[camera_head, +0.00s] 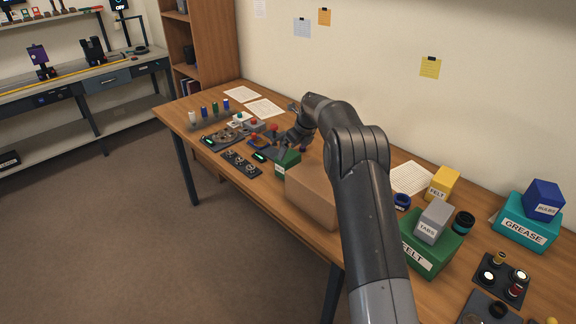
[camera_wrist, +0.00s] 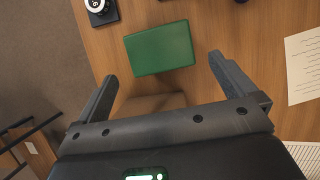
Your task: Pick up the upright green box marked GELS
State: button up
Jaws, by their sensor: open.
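A green box (camera_head: 288,163) stands on the wooden table in the head view, just left of a brown box; a small white label on its front is too small to read. In the wrist view its plain green top (camera_wrist: 160,48) lies just beyond and between my fingertips. My gripper (camera_wrist: 163,68) is open and empty, with one finger toward each side of the green box. In the head view my gripper (camera_head: 285,143) is over the box, and my arm hides part of the area behind it.
The brown box (camera_head: 312,196) stands close beside the green box and shows between my fingers (camera_wrist: 152,102). A black tray with round parts (camera_head: 241,164) lies to the left. A larger green box (camera_head: 432,246) carries a grey TABS box (camera_head: 433,222) at right.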

aim_at(289, 156)
jog(key=x, duration=0.9)
jog(key=shift+w+a+r, duration=0.1)
jog(key=shift+w, duration=0.05)
jog(key=shift+c, duration=0.3)
jog(key=c, duration=1)
jog(key=shift+o, duration=0.2)
jog(key=shift+r, duration=0.1)
